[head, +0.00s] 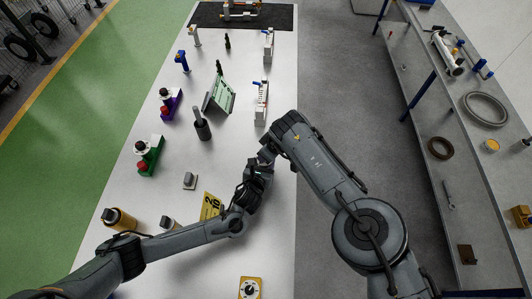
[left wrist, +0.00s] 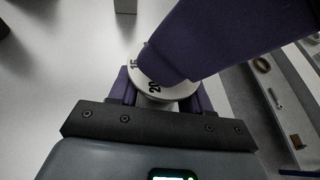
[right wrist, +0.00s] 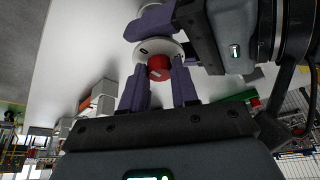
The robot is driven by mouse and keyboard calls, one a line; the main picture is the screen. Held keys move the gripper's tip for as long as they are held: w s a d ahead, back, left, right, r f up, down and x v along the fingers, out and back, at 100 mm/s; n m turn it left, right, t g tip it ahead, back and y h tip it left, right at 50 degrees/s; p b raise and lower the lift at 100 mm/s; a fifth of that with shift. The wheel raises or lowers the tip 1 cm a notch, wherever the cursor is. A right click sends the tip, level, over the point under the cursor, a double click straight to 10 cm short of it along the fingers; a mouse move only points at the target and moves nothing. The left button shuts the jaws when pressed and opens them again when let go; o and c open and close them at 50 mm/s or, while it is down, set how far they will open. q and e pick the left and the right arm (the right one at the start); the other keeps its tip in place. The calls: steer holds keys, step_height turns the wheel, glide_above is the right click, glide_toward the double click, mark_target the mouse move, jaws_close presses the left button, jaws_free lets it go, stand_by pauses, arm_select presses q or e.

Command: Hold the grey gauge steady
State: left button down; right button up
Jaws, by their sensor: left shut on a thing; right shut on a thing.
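My right gripper (right wrist: 160,80) is shut on the red part from the opposite side. A purple finger covers part of the dial in the left wrist view. In the head view both grippers meet above the bench, and the gauge is hidden.
A grey side bench (head: 470,150) stands right across an open floor strip.

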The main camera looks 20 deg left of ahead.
jaws_close()
steer(key=shift+n+g, duration=0.3)
steer(key=shift+n, duration=0.5)
steer(key=o, duration=0.9)
jaws_free()
steer(key=shift+d+r, duration=0.1)
steer(key=shift+d+r, duration=0.25)
steer(key=shift+r, duration=0.2)
steer(key=v, duration=1)
steer(key=shift+d+r, duration=0.15)
steer(key=shift+r, duration=0.2)
